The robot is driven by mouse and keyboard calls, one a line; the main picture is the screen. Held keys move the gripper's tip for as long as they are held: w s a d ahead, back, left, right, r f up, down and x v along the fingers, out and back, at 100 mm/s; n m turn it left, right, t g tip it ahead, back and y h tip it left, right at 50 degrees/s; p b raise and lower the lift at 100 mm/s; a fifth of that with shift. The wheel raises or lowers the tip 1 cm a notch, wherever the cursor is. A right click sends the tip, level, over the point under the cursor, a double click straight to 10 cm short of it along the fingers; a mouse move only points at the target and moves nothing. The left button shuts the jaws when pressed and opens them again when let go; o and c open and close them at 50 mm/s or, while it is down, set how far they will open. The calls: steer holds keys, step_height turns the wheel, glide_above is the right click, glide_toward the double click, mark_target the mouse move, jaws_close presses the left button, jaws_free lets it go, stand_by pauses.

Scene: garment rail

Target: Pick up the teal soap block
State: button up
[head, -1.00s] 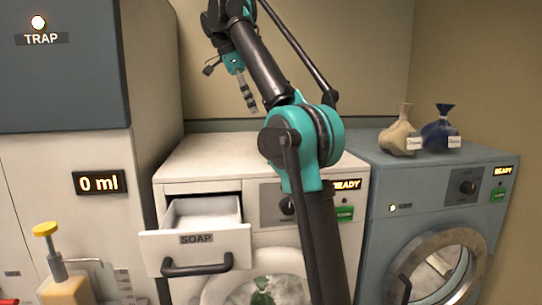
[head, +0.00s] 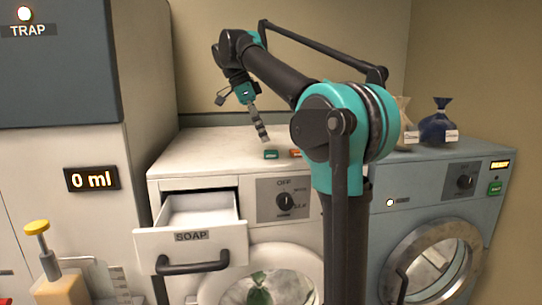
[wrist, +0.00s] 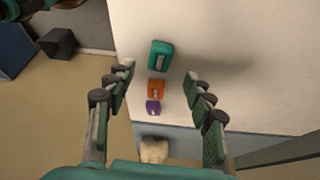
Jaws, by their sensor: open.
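The teal soap block (head: 270,154) sits on the white washer's top, just below and right of my gripper's tips in the head view. In the wrist view the teal block (wrist: 160,55) lies a little beyond the fingertips, between their lines, and apart from both. My gripper (wrist: 159,74) is open and empty. In the head view my gripper (head: 262,134) points down above the washer top, with its fingers seen edge-on.
An orange block (wrist: 156,89) and a purple block (wrist: 153,107) sit in line with the teal one. The soap drawer (head: 190,240) stands open below. A blue sack (head: 437,128) and a beige sack (head: 405,120), partly behind my arm, stand on the grey-blue machine.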

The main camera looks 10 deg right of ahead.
mark_target(271, 151)
steer(key=shift+x, duration=2.9)
steer(key=shift+d, duration=0.1)
steer(key=shift+c, duration=0.2)
steer(key=c, duration=0.9)
